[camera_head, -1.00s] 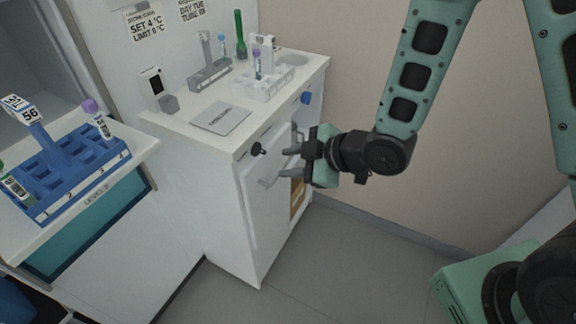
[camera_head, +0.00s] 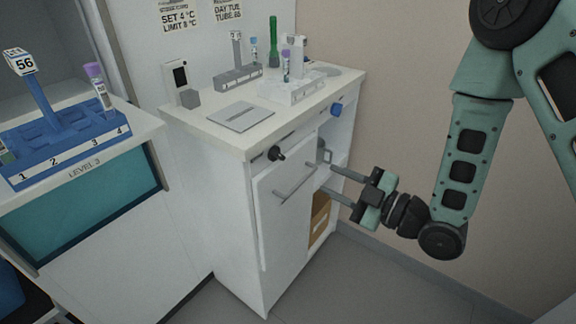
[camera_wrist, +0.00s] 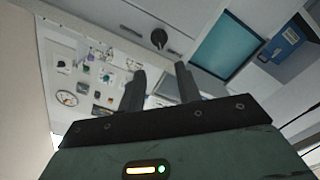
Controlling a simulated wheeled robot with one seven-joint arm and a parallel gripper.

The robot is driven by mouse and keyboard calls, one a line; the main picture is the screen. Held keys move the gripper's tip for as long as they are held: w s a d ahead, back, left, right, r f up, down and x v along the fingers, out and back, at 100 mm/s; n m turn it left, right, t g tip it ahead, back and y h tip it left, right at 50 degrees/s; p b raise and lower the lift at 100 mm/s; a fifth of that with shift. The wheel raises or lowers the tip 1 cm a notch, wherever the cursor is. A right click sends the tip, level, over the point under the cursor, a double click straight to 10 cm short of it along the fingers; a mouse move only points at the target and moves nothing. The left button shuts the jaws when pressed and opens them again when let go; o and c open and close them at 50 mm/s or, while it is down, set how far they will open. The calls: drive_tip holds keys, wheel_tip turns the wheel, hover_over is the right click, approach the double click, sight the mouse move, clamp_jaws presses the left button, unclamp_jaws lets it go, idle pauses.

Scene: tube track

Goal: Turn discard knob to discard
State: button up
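A black knob (camera_head: 275,153) sits on the upper front of the white cabinet (camera_head: 230,215), above a door with a bar handle (camera_head: 295,182). It also shows in the wrist view (camera_wrist: 158,38), beyond the fingertips. A blue knob (camera_head: 336,109) is further right on the same front. I cannot read a label that tells which one is the discard knob. My gripper (camera_head: 327,180) is open and empty, right of the door handle and lower than both knobs. In the wrist view its two fingers (camera_wrist: 160,84) are apart with nothing between them.
The cabinet top holds a grey rack (camera_head: 237,77), a white tube rack (camera_head: 292,88), a green tube (camera_head: 273,42) and a flat grey plate (camera_head: 241,116). A blue rack (camera_head: 70,142) stands at left. The floor (camera_head: 345,285) in front is clear.

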sight(280, 156)
drive_tip(key=p+x, duration=0.1)
drive_tip(key=x, duration=1.2)
drive_tip(key=shift+r, duration=0.1)
drive_tip(key=shift+s+d, duration=0.1)
clamp_jaws()
